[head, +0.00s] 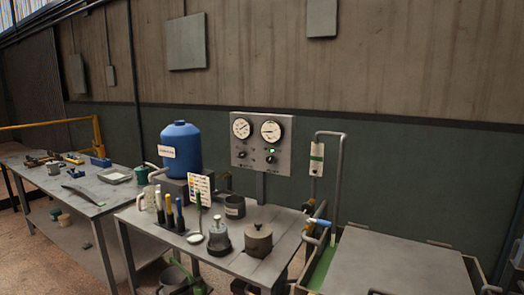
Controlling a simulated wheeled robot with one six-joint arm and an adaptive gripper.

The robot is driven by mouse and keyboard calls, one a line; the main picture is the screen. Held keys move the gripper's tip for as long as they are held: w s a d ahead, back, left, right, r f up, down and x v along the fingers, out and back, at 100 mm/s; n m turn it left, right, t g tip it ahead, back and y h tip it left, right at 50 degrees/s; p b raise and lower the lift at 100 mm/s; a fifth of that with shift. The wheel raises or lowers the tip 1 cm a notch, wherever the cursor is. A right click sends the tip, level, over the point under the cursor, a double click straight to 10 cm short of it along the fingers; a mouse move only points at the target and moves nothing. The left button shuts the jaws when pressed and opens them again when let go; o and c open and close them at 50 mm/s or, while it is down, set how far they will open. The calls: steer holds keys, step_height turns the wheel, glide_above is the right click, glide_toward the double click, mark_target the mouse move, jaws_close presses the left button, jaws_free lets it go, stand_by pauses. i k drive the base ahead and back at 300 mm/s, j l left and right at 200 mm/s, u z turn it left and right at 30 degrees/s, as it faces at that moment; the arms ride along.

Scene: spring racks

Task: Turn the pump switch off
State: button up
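A grey control panel (285,168) stands on a post behind the middle table. It carries two round white gauges, a left one (241,128) and a right one (270,131). Below them are two small dark knobs, a left knob (241,154) and a right knob (270,159). A green light (271,151) shows just above the right knob. The labels are too small to read, so I cannot tell which knob is the pump switch or how either is turned. My gripper is not in view.
A table (255,272) stands before the panel, holding a lidded pot (258,241), a glass jar (219,238) and several upright bottles. A blue tank (181,150) stands left of the panel. A pipe (340,180) and a blue-handled valve (318,222) are at right.

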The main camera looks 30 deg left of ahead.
mark_target(270, 159)
steer(key=i+j+z, duration=0.15)
steer(key=j, duration=0.55)
steer(key=i+j+z, duration=0.15)
steer(key=j, duration=0.55)
steer(key=j+z, duration=0.15)
steer(key=j, duration=0.5)
